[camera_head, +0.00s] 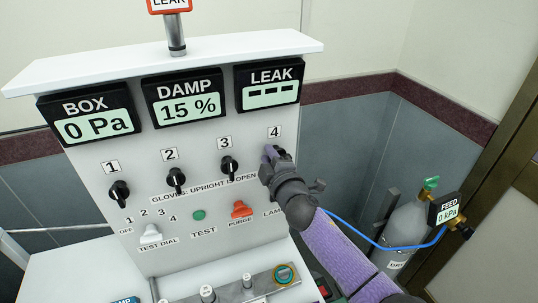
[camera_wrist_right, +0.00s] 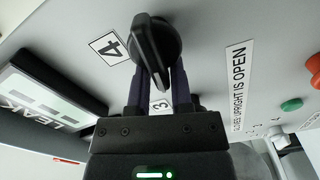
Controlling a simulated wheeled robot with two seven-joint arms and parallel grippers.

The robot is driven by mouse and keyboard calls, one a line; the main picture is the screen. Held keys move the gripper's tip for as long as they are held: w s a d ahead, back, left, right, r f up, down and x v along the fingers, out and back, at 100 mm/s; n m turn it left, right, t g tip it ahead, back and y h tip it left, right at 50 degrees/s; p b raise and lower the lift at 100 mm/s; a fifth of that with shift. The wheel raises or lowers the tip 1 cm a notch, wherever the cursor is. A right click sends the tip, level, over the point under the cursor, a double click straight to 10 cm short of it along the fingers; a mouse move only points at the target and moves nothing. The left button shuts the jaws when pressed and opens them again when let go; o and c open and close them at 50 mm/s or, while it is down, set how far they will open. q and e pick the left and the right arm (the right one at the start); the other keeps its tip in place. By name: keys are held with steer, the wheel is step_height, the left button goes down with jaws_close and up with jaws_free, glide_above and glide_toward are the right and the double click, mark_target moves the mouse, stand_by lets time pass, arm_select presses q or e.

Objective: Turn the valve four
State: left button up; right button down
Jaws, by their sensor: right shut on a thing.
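Valve four is a black knob under the label 4 (camera_head: 274,132) on the white panel. It is mostly hidden by my gripper in the head view, but the knob (camera_wrist_right: 157,52) shows in the right wrist view. My right gripper (camera_head: 272,156) is at this knob, and in the wrist view its two dark fingers (camera_wrist_right: 160,85) lie on either side of the handle, shut on it. There the handle points along the fingers, slightly tilted. My left gripper is not in view.
Black knobs one (camera_head: 119,193), two (camera_head: 176,179) and three (camera_head: 229,167) stand left of valve four. The displays read BOX 0 Pa (camera_head: 92,121), DAMP 15 % (camera_head: 184,106) and LEAK dashes (camera_head: 270,91). An orange PURGE switch (camera_head: 241,209) sits below; a gas cylinder (camera_head: 408,228) stands right.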

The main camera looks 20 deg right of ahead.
steer(key=shift+f+n, duration=0.3)
steer(key=shift+n, duration=0.45)
steer(key=shift+f+n, duration=0.25)
steer(key=shift+n, duration=0.5)
steer(key=shift+d, duration=0.1)
steer(key=c, duration=0.8)
jaws_free()
steer(key=o, duration=0.4)
steer(key=shift+s+d, duration=0.1)
steer(key=shift+d, duration=0.3)
steer(key=shift+o, duration=0.2)
steer(key=shift+a+r, duration=0.15)
steer(key=shift+a, duration=0.1)
steer(key=s, duration=0.9)
steer(key=shift+s+a, duration=0.3)
steer(key=shift+s, duration=0.1)
